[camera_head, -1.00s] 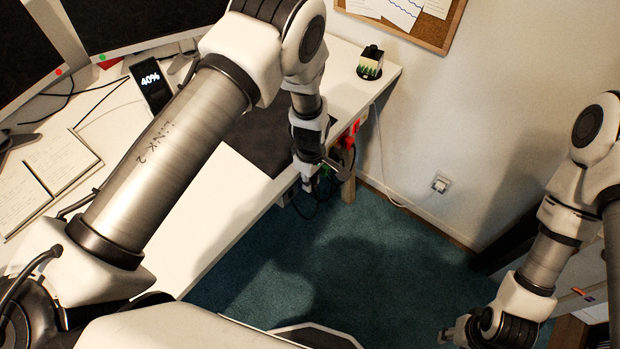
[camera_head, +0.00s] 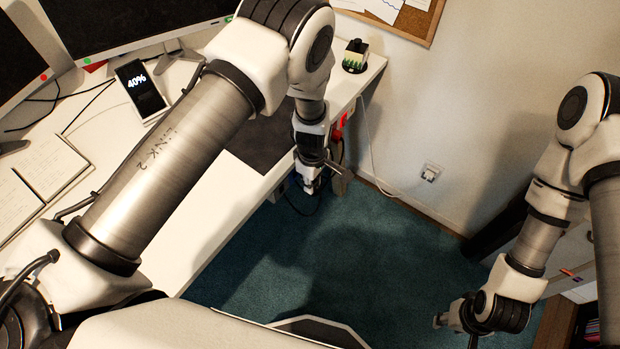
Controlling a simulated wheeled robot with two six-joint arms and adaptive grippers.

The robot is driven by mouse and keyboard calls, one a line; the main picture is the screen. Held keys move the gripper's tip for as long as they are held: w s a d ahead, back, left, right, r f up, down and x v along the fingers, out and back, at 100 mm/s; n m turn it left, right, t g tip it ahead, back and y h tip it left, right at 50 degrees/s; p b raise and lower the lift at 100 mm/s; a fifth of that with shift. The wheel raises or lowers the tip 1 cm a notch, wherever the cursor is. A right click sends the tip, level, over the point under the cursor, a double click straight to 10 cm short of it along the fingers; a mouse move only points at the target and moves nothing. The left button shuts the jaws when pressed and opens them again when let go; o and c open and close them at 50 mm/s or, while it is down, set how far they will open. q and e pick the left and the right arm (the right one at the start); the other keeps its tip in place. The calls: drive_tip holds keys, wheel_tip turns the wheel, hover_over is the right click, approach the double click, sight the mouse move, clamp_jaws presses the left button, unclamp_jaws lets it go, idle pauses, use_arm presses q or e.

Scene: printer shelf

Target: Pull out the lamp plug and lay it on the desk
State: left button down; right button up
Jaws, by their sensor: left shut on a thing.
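My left gripper (camera_head: 311,183) points down at the desk's (camera_head: 222,205) right front edge, just beside the desk leg. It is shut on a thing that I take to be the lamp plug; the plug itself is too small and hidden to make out. A dark cable hangs in a loop below the gripper. Red parts (camera_head: 340,127) show under the desk edge, partly hidden by my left arm. My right gripper (camera_head: 440,321) is at the lower right, away from the desk; its jaws are too small to read.
A dark mat (camera_head: 258,140) lies beside my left arm. A wall socket (camera_head: 430,173) is at the right.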

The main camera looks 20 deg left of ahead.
use_arm(q)
wheel_tip(320, 180, up, 12)
drive_tip(key=p, duration=0.9)
drive_tip(key=shift+r, duration=0.15)
